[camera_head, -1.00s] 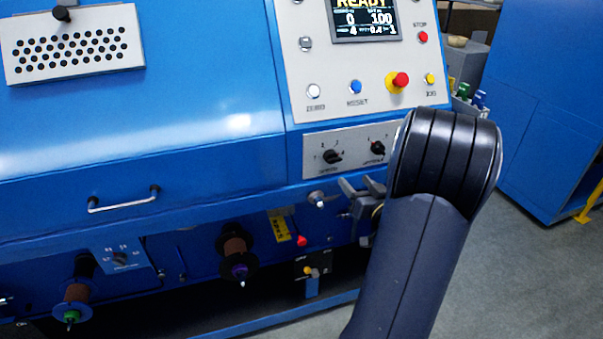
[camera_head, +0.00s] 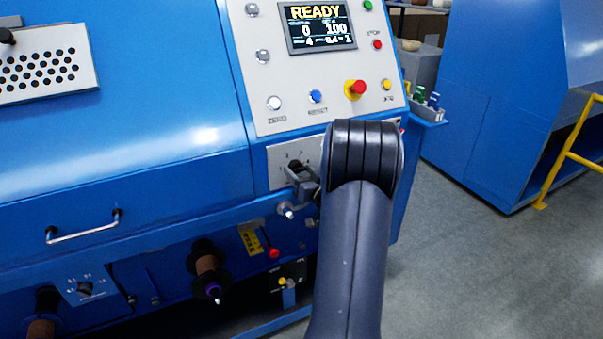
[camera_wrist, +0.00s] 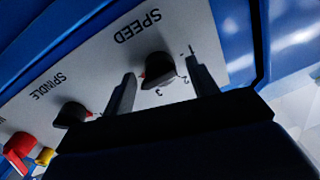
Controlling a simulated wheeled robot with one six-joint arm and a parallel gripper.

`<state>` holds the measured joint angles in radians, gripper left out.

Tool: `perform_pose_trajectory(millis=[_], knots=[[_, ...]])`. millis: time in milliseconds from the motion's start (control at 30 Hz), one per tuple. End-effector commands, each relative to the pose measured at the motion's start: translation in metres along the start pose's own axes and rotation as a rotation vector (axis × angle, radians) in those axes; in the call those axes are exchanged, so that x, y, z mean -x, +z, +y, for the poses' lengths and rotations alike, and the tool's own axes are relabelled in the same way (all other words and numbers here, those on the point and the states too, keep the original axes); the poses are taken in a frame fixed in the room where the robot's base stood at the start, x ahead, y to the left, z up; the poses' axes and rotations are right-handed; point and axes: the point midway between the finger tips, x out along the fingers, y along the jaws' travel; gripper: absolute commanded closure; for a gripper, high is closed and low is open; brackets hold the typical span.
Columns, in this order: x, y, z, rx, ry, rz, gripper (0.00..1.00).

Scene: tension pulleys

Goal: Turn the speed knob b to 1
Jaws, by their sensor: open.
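The black speed knob (camera_wrist: 158,67) sits on the light panel under the word SPEED in the wrist view, with the numbers 2 and 3 beside it. It also shows in the head view (camera_head: 295,165), just above my jaws. My gripper (camera_wrist: 162,76) is open, with one finger on either side of the knob in the wrist view. I cannot tell whether the fingers touch it. Which number the knob points at is unclear. A second black knob, marked SPINDLE (camera_wrist: 70,115), lies to the left in the wrist view; my arm hides it in the head view.
Above the knob panel are a red emergency button (camera_head: 356,88), a blue reset button (camera_head: 315,96), a white zero button (camera_head: 274,103) and a READY screen (camera_head: 320,26). A round silver fitting (camera_head: 287,210) sits just below the jaws. Open floor (camera_head: 450,260) lies to the right.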

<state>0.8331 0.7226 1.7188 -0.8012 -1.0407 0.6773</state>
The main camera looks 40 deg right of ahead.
Motion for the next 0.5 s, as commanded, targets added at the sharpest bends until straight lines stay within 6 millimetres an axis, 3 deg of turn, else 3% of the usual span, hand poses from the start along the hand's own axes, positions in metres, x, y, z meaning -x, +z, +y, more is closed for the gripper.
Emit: perform_pose_trajectory(millis=[200,500], knots=[[0.0000,0.0000,0.0001,0.000,0.000,0.000,0.46],[0.0001,0.0001,-0.0006,0.001,-0.002,0.000,0.71]])
